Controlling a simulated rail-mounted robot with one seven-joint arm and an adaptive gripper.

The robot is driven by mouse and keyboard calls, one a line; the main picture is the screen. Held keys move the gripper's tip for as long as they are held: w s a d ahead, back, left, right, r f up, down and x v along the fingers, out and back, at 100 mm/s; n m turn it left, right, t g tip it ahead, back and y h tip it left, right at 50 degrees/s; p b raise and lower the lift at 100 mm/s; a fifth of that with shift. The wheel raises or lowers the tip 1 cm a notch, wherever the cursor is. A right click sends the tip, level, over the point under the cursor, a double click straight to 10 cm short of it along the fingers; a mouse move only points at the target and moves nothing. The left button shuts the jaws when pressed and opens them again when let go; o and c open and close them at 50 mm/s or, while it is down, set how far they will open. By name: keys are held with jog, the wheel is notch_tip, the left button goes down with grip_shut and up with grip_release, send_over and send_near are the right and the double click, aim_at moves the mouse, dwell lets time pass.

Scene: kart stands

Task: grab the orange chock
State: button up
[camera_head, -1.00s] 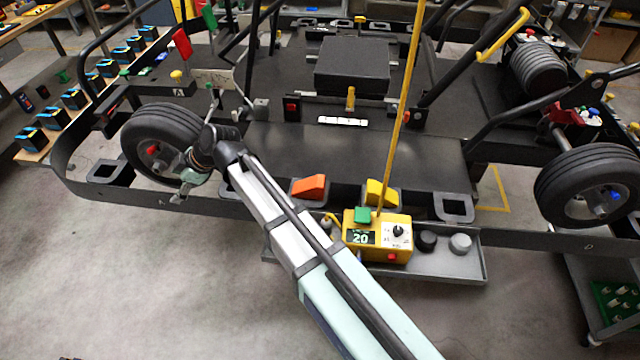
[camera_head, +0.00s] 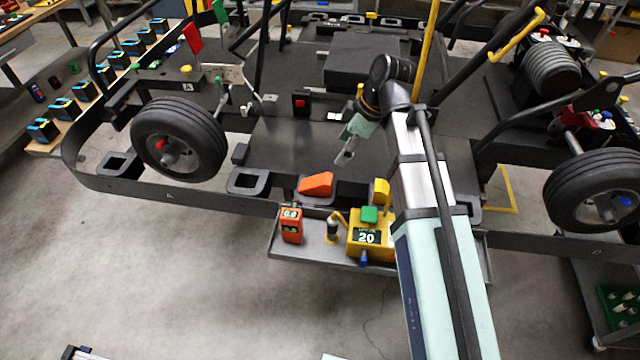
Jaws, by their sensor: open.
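The orange chock (camera_head: 317,184) is a wedge-shaped block resting at the front edge of the kart stand, in the middle of the head view. A yellow chock (camera_head: 381,191) sits to its right, partly hidden by my arm. My gripper (camera_head: 343,157) hangs over the dark floor panel of the kart, above and to the right of the orange chock in the picture. It is open and apart from the chock, with nothing seen between its fingers.
A grey tray (camera_head: 310,253) below the front edge holds an orange meter (camera_head: 291,226) and a yellow box (camera_head: 365,238) showing 20. A yellow pole (camera_head: 427,62) rises behind my arm. Wheels stand at left (camera_head: 179,140) and right (camera_head: 597,189). An empty dark socket (camera_head: 248,181) lies left of the chock.

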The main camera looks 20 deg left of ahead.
aim_at(321, 179)
jog(key=p+x, duration=0.2)
jog(key=x, duration=0.8)
jog(key=shift+a+f, duration=0.2)
jog(key=shift+f, duration=0.05)
jog(key=shift+p+x, duration=1.45)
jog(key=shift+x, duration=1.2)
jog(key=shift+w, duration=0.15)
jog(key=c, duration=1.3)
